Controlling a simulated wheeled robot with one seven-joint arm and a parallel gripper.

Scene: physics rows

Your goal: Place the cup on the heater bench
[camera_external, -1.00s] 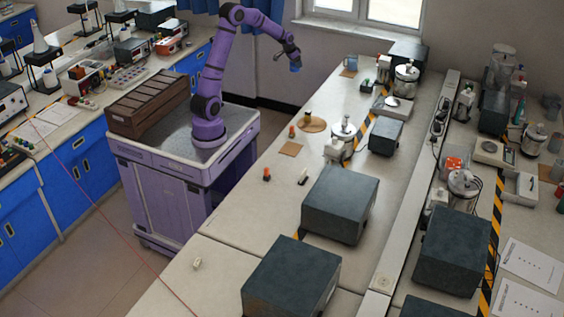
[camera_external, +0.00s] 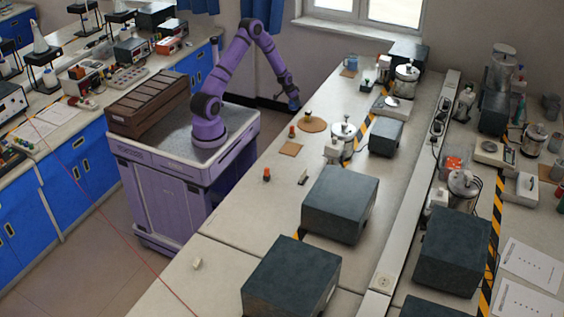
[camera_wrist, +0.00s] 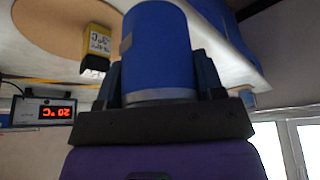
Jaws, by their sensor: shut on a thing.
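The cup (camera_wrist: 155,45) is a blue cylinder with a grey band at its lower end in the wrist view. My gripper (camera_wrist: 160,85) is shut on it, with a dark finger on each side. In the external view my gripper (camera_external: 293,101) hangs beyond the left edge of the long bench (camera_external: 240,235), with a small bit of blue at its tip. A box with a red display (camera_wrist: 43,112), reading 20 °C upside down, is at left in the wrist view. I cannot tell for certain which thing is the heater bench.
A round tan mat (camera_external: 317,125) with a small yellow-and-black item lies on the bench near my gripper. A metal vessel (camera_external: 343,130), a blue mug (camera_external: 351,62) and dark boxes (camera_external: 340,200) also stand there. The front left bench top is mostly clear.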

